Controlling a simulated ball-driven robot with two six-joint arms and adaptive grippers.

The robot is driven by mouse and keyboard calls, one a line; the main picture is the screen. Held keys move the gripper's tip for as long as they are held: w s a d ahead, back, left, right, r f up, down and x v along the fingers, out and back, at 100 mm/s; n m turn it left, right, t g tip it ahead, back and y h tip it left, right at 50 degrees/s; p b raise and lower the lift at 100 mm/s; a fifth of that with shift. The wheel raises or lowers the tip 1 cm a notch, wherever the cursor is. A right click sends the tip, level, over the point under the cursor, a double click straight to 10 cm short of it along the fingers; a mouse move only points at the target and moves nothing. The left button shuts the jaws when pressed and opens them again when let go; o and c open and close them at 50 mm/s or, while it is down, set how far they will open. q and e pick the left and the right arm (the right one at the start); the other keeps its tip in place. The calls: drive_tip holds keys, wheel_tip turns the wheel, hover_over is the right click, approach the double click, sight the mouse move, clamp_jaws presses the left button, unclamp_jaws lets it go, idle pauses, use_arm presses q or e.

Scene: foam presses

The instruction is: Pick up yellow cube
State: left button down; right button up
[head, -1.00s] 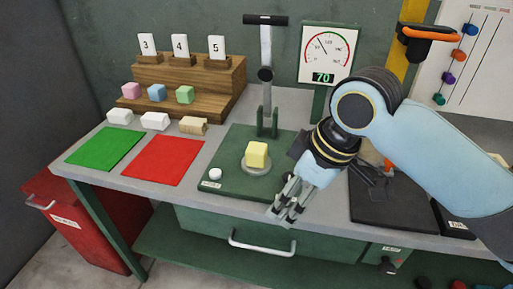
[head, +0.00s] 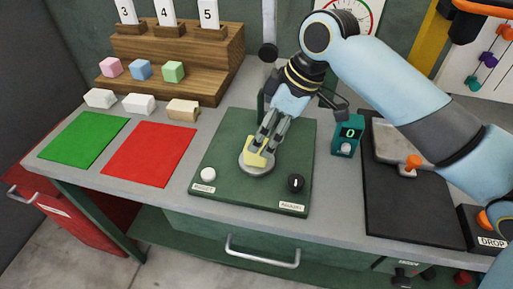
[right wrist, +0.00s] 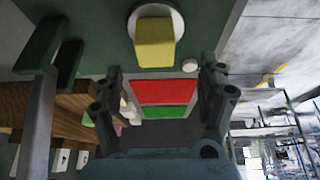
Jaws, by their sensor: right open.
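The yellow cube (head: 256,160) sits on the round metal plate (head: 248,171) of the green press base (head: 230,138). My right gripper (head: 268,145) is open at the cube, with its fingers pointing down over it and partly hiding it in the head view. In the right wrist view the cube (right wrist: 155,42) lies ahead of the spread fingers (right wrist: 163,85), roughly centred between them. I see no grip on it; whether a finger touches it I cannot tell. My left gripper is out of view.
A green mat (head: 82,138) and a red mat (head: 150,154) lie to the left. Pink, blue and green cubes stand on a wooden step rack (head: 215,45), with white and tan blocks in front. The press column (head: 269,25) rises behind the gripper. A teal display (head: 347,135) reads 0.

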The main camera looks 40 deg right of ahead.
sight(250, 158)
drive_tip(key=shift+w+a+f, duration=0.1)
drive_tip(key=shift+w+f, duration=0.05)
drive_tip(key=shift+f, duration=0.15)
drive_tip(key=x, duration=0.5)
drive_tip(key=shift+w+f+p, duration=0.15)
drive_tip(key=shift+w+p, duration=0.1)
drive_tip(key=shift+p, duration=0.05)
drive_tip(key=shift+c, duration=0.4)
drive_tip(key=c, duration=1)
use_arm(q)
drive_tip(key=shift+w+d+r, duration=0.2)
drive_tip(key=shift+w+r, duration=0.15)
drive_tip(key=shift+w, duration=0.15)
use_arm(e)
drive_tip(key=shift+c, duration=0.2)
